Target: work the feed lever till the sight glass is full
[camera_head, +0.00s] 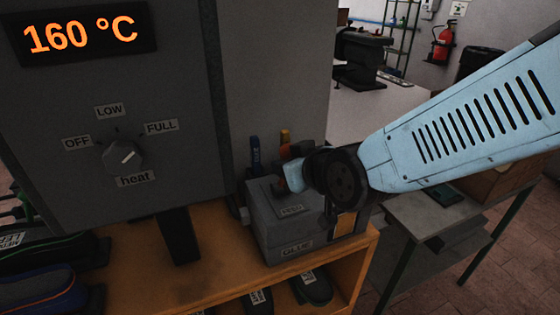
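The grey glue box (315,240) stands on the right end of the orange bench, with a "FEED" label on top and a "GLUE" label on its front. An amber patch (346,223), which looks like the sight glass, shows on its right side. Its fill level is too small and dark to read for certain. My gripper (291,177) is at the top of the box, just behind the "FEED" label. My dark wrist covers much of this spot, and I cannot make out the feed lever or whether the fingers are open or shut.
The grey press panel (100,180) at left reads 160 °C, its heat knob (123,154) pointing towards FULL. Blue and orange-handled items (285,137) stand behind the box. Shoes lie on the lower shelf. A grey side table (440,215) stands at right.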

